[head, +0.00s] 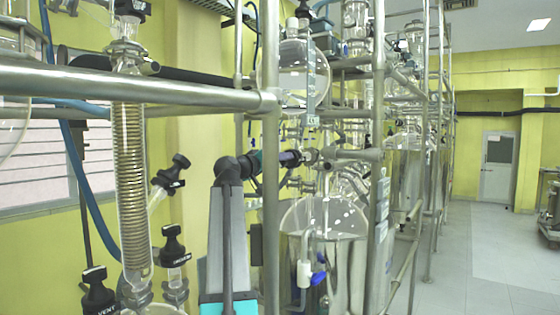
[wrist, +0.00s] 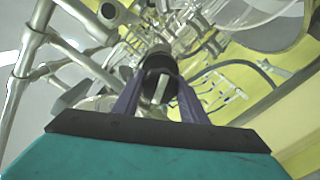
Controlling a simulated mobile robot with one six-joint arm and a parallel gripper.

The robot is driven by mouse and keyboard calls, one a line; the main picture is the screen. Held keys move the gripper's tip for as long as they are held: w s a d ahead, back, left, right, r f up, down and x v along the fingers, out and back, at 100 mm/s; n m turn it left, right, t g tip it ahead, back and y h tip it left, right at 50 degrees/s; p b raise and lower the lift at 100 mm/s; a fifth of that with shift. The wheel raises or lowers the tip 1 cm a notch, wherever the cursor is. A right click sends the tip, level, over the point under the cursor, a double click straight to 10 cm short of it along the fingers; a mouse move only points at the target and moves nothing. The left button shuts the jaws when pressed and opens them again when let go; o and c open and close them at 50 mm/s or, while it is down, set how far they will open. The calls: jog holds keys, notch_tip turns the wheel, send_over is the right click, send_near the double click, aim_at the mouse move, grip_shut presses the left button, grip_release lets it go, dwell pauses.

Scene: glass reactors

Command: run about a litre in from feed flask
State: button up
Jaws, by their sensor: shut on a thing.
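My gripper (head: 303,157) reaches in beside the steel frame post, below a round glass flask (head: 303,66). This hanging flask looks like the feed flask; its liquid level is hard to read. In the wrist view, the dark fingers of my gripper (wrist: 158,88) are shut on a black knob (wrist: 157,64) with a pale bar across it. In the head view the knob is too small to make out at the fingertips. A glass reactor with a domed top (head: 325,216) stands below and to the right of the gripper. Whether liquid is flowing cannot be told.
A steel rail (head: 130,84) crosses the near left, and an upright post (head: 270,210) stands close beside my arm. A coiled condenser (head: 131,185) and several black-capped valves are at left. Clear floor (head: 480,250) lies to the right.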

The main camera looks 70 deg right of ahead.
jog(key=shift+w+r+n+p, duration=0.15)
jog(key=shift+n+p, duration=0.35)
jog(key=shift+n, duration=1.1)
jog(key=o, duration=1.1)
jog(key=shift+d, duration=0.1)
jog(key=shift+c, duration=0.2)
jog(key=shift+a, duration=0.2)
jog(key=b+v, duration=0.3)
jog(key=v, duration=1)
jog(key=shift+a, duration=0.25)
